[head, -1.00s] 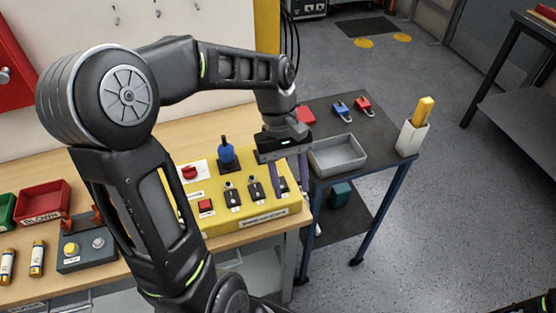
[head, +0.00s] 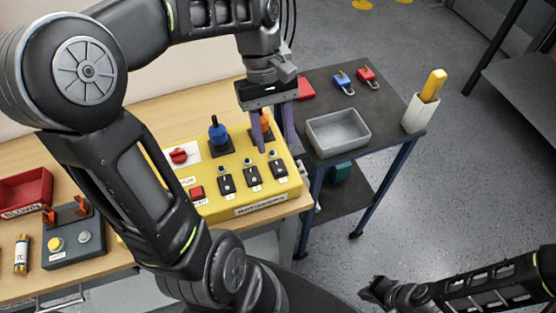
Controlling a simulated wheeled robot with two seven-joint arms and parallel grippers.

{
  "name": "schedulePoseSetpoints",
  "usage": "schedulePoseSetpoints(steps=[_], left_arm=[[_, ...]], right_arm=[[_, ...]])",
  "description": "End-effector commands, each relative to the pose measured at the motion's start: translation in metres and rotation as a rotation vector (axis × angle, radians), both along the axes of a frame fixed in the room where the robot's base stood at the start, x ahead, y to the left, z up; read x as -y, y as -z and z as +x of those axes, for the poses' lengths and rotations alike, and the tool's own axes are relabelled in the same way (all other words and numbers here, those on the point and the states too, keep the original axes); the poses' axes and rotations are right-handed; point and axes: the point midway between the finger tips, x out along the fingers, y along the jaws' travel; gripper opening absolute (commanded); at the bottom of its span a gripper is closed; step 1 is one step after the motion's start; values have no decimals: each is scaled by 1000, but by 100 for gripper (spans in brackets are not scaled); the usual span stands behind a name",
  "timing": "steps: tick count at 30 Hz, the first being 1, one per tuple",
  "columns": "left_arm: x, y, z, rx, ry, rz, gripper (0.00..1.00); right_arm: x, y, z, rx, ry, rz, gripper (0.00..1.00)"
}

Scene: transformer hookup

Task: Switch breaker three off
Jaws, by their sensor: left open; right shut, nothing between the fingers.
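The yellow panel (head: 210,212) sits on the wooden bench with a row of three black breaker switches on it. The rightmost breaker (head: 279,170) is uncovered; its small grey lever shows at the breaker's upper end. The middle breaker (head: 253,177) and the left breaker (head: 226,185) look alike, levers also at the upper end. The numbers are too small to read surely. My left gripper (head: 275,149) is open and empty, fingers pointing down, just behind the rightmost breaker; contact cannot be told. My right gripper (head: 372,291) is shut and empty at the lower right, far from the panel.
A red rotary switch (head: 180,156), red button (head: 197,193), blue knob (head: 218,133) and partly hidden orange knob (head: 265,118) are on the panel. A grey tray (head: 338,133) and padlocks (head: 343,83) lie on the dark side table. A red bin (head: 25,188) stands left.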

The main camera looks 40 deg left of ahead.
Motion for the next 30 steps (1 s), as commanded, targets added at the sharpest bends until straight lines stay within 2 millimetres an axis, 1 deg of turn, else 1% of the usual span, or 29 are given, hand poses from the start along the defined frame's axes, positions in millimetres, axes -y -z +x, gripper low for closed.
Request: schedulePoseSetpoints(steps=[1, 3, 6, 10, 14, 21, 23, 30], left_arm=[[2, 14, -2, 0, 0, 0, 45], [6, 17, -5, -3, 1, -1, 45], [11, 32, -9, -3, 1, -1, 45], [16, 47, -11, -2, 0, -1, 45], [18, 53, -13, 0, 0, 0, 45], [18, 54, -13, 1, 0, -1, 45], [18, 54, -13, 1, 0, -1, 41], [18, 54, -13, 1, 0, -1, 22]], right_arm=[[0, 13, 1, 3, 0, 2, 0], [0, 6, 1, 2, -1, 2, 0], [0, 5, 1, 3, -1, 2, 0], [0, 4, 1, 2, -1, 2, 0], [0, 4, 1, 2, -1, 2, 0], [0, 4, 1, 1, -1, 1, 0], [0, 4, 1, 1, -1, 1, 0], [0, 4, 1, 1, -1, 1, 0]])
